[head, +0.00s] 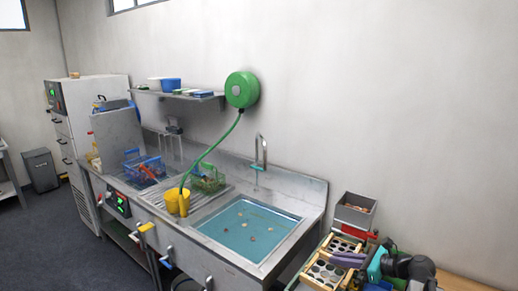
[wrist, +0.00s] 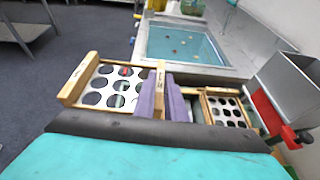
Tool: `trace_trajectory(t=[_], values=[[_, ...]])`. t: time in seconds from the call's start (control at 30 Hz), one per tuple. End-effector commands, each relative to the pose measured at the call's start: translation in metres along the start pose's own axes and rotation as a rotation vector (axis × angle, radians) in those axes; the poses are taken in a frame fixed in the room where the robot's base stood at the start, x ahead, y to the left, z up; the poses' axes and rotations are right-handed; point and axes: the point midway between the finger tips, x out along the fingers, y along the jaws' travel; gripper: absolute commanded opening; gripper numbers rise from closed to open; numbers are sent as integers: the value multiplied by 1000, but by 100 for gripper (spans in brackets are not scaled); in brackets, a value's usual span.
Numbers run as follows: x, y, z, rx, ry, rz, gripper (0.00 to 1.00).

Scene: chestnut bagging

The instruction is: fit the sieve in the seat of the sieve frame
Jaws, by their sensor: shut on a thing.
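My gripper (wrist: 167,98), with purple pads, is shut on the wooden right rim of a sieve (wrist: 119,101). This sieve has a pale plate with large round holes and shows at the left in the wrist view. In the head view the sieve (head: 325,269) is at the lower right, beside my gripper (head: 349,258). A second wooden-rimmed holed plate (wrist: 226,111) with smaller holes lies right of my fingers. It also shows behind in the head view (head: 345,245). The frame's seat is not clearly visible, and I cannot tell whether the held sieve touches it.
A steel sink (head: 250,230) with water and several floating bits lies left of the sieves. A grey metal bin (head: 355,210) with brown contents stands at the wall. A red part (wrist: 291,137) is close on the right in the wrist view. The floor at left is open.

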Motion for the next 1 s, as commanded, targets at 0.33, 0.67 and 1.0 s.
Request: trace_trajectory(t=[0.33, 0.67, 1.0], values=[[20, 22, -5, -33, -1, 79, 0], [33, 21, -37, -32, -1, 77, 0], [37, 21, -48, -32, -1, 76, 0]])
